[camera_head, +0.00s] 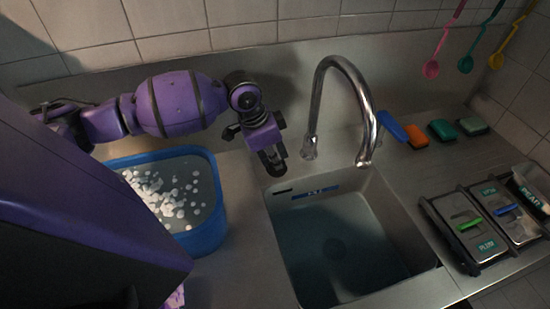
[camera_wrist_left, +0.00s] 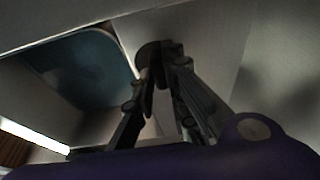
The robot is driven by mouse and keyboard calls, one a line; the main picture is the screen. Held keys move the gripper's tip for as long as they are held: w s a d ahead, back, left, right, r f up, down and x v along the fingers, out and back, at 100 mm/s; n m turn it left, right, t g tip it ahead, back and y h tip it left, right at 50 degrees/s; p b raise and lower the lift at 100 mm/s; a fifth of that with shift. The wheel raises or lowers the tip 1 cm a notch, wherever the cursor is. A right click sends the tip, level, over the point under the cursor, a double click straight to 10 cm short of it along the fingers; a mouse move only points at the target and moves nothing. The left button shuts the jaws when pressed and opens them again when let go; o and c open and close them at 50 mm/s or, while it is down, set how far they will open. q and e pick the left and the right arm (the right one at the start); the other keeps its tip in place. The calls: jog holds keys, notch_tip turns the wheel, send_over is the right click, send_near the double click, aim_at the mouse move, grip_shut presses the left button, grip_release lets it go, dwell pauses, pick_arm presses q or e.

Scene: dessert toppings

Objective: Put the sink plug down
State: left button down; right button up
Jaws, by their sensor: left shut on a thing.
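My left gripper (camera_head: 273,163) hangs over the counter at the back left corner of the sink (camera_head: 372,215), and points down. In the left wrist view the gripper (camera_wrist_left: 165,62) is shut on a dark, round sink plug (camera_wrist_left: 148,48), partly hidden by the fingers. In the head view the plug cannot be told apart from the dark fingertips. The sink holds bluish water (camera_head: 330,225), and a dark round drain (camera_head: 335,250) shows dimly at its bottom. My right gripper is not in view.
A curved chrome tap (camera_head: 316,100) stands just right of my left gripper. A blue tub (camera_head: 207,232) with white pieces floating in it stands left of the sink. Sponges (camera_head: 442,129) and lidded containers (camera_head: 470,227) are at the right. Spoons (camera_head: 431,68) hang on the wall.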

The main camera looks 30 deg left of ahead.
pick_arm(q)
jog(key=shift+f, duration=0.1)
jog(key=c, duration=1.7)
grip_release()
jog(key=shift+c, duration=0.2)
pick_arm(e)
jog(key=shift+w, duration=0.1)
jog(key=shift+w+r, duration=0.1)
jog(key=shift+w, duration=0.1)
pick_arm(q)
jog(key=shift+r, duration=0.2)
jog(key=p+v, duration=0.1)
jog(key=v, duration=1.1)
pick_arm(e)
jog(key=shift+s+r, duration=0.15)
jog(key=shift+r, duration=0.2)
pick_arm(q)
jog(key=shift+f, duration=0.15)
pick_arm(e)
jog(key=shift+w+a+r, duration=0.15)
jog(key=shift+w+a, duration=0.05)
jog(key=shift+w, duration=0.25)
